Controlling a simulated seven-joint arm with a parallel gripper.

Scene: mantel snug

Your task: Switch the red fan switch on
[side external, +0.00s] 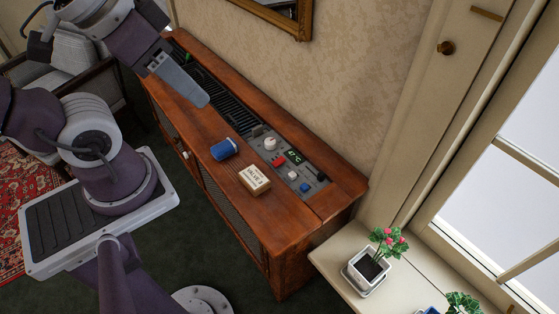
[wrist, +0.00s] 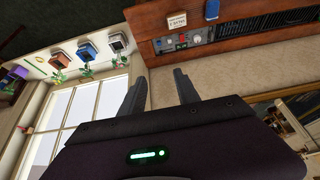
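The red fan switch (side external: 278,160) is a small red rocker on the dark control panel (side external: 322,183) set in the top of a wooden cabinet. It sits beside a white knob (side external: 270,143) and a lit green display (side external: 293,156). Its position, on or off, is too small to tell. My gripper (side external: 204,99) is above the cabinet's slatted grille, up and left of the switch and apart from it. In the wrist view my gripper (wrist: 158,84) has its fingers spread with nothing between them. The panel (wrist: 170,43) shows beyond the fingertips there, small.
A cream box (side external: 254,180) and a blue object (side external: 223,149) lie on the cabinet top (side external: 215,190) in front of the panel. White and blue buttons (side external: 305,187) are near the switch. The wall (side external: 330,80) rises behind. A potted plant (side external: 368,269) stands on the sill.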

